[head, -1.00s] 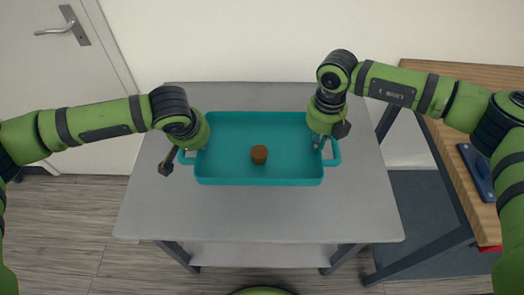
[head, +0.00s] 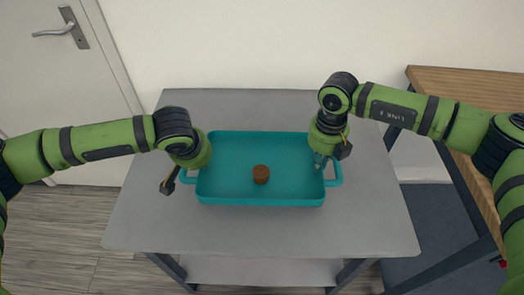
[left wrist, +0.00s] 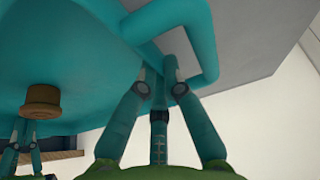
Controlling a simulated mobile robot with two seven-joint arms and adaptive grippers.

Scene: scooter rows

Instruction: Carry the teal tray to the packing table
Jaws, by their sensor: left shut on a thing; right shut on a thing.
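The teal tray (head: 230,170) is over the grey table (head: 150,220); I cannot tell whether it touches the top. A brown round piece (head: 261,174) stands inside it, and it also shows in the left wrist view (left wrist: 40,99). My left gripper (head: 183,175) is at the tray's left handle; in the left wrist view its fingers (left wrist: 160,78) are shut on that handle (left wrist: 205,45). My right gripper (head: 321,163) is shut on the right handle (head: 336,173), its fingertips partly hidden. The tray looks about level.
A wood-topped table (head: 465,85) stands at the right, partly behind my right arm. A door (head: 50,90) with a lever handle is at the left, and a plain wall is behind. Grey wood-look floor (head: 60,220) is open at lower left.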

